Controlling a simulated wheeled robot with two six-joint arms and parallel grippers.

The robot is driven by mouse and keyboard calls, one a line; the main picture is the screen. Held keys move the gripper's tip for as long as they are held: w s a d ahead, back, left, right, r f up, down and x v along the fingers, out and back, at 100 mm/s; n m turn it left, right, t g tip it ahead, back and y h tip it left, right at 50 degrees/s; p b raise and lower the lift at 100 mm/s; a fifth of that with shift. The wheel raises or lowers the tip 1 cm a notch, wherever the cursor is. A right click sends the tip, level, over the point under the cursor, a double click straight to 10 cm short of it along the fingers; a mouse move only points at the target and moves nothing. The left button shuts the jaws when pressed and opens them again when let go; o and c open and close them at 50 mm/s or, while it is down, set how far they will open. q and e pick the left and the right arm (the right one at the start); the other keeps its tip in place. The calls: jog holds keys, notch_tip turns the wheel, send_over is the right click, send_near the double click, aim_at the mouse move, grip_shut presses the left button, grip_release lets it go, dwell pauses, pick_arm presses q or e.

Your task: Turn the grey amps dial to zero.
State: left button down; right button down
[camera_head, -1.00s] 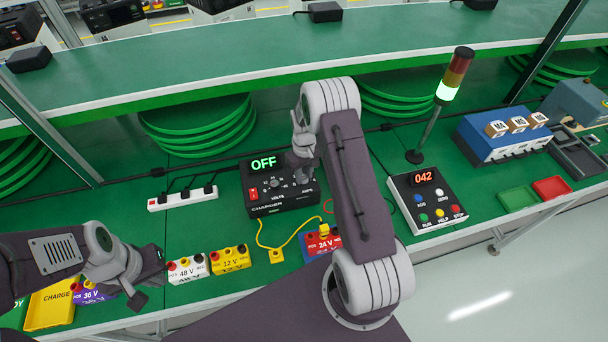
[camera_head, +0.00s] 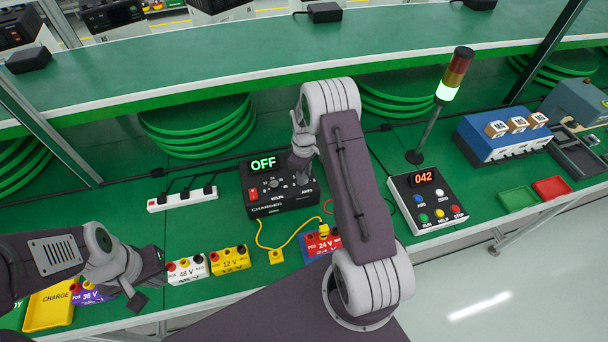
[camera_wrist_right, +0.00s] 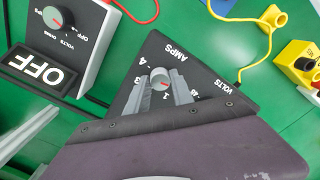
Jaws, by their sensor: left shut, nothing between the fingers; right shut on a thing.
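The black charger (camera_head: 283,203) stands on the green bench, its display reading OFF. Its grey amps dial (camera_wrist_right: 159,84) shows in the right wrist view, with a red mark toward the lower right, near the 1. My right gripper (camera_wrist_right: 160,90) is shut on this dial, one finger on each side. In the head view, my right gripper (camera_head: 302,176) is at the right end of the charger's face and hides the dial. My left gripper (camera_head: 145,281) is shut and empty, beside the white 48 V battery (camera_head: 188,270).
A yellow lead (camera_head: 262,238) lies before the charger. Yellow 12 V (camera_head: 230,261) and red 24 V (camera_head: 318,245) batteries line the front. A button box (camera_head: 428,200) stands right.

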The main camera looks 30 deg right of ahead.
jog(key=shift+w+r, duration=0.15)
jog(key=c, duration=1.1)
grip_release()
notch_tip(320, 180, up, 9)
jog(key=b, duration=0.1)
